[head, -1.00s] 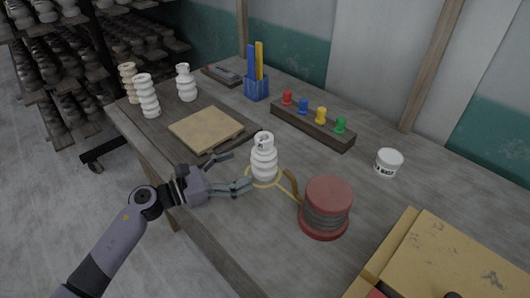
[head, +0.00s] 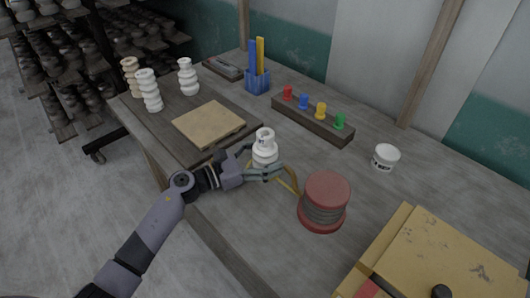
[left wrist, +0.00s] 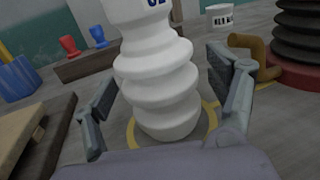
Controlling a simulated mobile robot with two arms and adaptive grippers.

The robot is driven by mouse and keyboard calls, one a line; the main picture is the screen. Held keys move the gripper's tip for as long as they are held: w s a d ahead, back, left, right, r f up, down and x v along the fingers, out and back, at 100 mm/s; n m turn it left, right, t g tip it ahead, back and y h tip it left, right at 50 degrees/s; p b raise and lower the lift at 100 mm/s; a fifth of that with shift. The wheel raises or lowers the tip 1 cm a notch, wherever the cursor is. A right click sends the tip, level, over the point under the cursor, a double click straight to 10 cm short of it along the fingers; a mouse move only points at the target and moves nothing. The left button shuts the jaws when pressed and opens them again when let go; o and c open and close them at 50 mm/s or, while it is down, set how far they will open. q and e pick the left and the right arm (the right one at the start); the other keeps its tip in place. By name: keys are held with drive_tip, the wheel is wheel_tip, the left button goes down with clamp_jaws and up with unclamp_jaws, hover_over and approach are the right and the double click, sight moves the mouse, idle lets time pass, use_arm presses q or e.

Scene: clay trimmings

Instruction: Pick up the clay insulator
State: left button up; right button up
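The white ribbed clay insulator (head: 265,150) stands upright inside a yellow ring marking on the table. In the left wrist view the insulator (left wrist: 158,75) fills the middle, with dark marking near its top, which is cut off. My left gripper (head: 262,161) is open, one finger on each side of the insulator's lower part. In the left wrist view, gaps show between both fingers of the gripper (left wrist: 162,82) and the clay. My right gripper is not in view.
A red-flanged spool (head: 326,198) and a brown curved piece (head: 291,180) are close on the right. Left are a tan board (head: 208,123) and several other insulators (head: 150,90). Behind stand a peg block (head: 310,122) and a white tub (head: 385,158).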

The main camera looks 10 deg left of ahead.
use_arm(q)
drive_tip(key=c, duration=1.6)
drive_tip(key=shift+r, duration=0.1)
drive_tip(key=shift+c, duration=0.5)
drive_tip(key=shift+w, duration=0.1)
